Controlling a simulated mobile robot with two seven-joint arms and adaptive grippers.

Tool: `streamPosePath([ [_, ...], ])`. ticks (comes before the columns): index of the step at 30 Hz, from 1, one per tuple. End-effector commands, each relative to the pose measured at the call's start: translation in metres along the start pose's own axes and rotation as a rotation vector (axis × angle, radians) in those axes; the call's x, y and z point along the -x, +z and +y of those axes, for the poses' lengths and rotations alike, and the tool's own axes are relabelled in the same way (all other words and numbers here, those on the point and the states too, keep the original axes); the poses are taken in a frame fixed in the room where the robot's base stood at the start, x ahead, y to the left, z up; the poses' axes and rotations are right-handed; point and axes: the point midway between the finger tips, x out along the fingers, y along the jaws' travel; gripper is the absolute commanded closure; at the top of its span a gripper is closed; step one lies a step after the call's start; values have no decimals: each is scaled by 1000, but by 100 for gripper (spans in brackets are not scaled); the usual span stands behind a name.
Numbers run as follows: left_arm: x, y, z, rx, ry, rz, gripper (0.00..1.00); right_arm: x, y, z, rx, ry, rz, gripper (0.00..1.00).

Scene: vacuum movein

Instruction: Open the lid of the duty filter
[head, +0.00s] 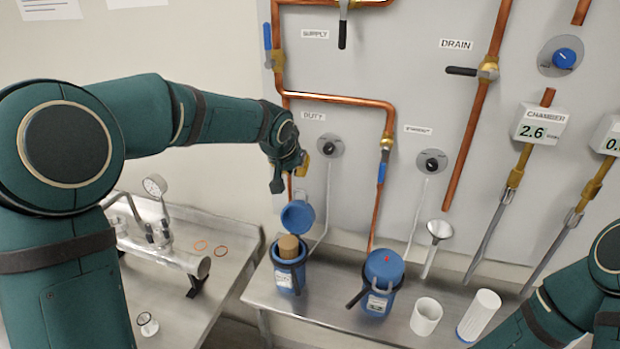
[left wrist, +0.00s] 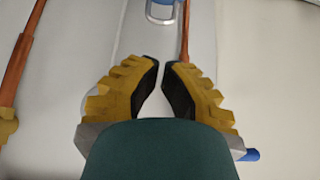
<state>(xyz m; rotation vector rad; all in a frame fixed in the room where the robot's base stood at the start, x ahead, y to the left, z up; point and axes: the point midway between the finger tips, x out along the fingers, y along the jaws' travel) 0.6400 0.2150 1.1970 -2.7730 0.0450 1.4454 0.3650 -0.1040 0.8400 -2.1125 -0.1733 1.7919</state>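The duty filter is the left blue canister (head: 287,272), on the metal bench below the DUTY label (head: 312,116). Its blue lid (head: 298,215) stands raised above the rim at the back, so the canister is open. A tan cartridge (head: 288,246) shows in its mouth. My left gripper (head: 301,164) is above the lid, near the wall, apart from the lid and canister. In the left wrist view its yellow fingers (left wrist: 162,64) lean together with a narrow gap and nothing between them. My right forearm enters at lower right; its gripper is out of view.
A second blue canister (head: 383,269) with its lid on stands to the right. A white cup (head: 425,316), a white cylinder (head: 478,314) and a funnel (head: 439,232) are further right. Copper pipes (head: 340,99) run along the wall. A metal sink bench (head: 215,245) lies left.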

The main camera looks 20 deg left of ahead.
Motion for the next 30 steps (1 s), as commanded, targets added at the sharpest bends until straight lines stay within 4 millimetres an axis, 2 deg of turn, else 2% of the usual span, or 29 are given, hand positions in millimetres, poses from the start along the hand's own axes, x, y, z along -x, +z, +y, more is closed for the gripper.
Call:
streamPosePath([
  [15, -80, 0, 1, -2, 1, -2, 100, 1, 0, 0, 1, 0, 0, 53],
  [21, -94, 0, 0, -2, 1, -1, 100, 1, 0, 0, 0, 0, 0, 53],
  [30, -96, 0, 1, -2, 1, 0, 100, 1, 0, 0, 0, 0, 0, 53],
])
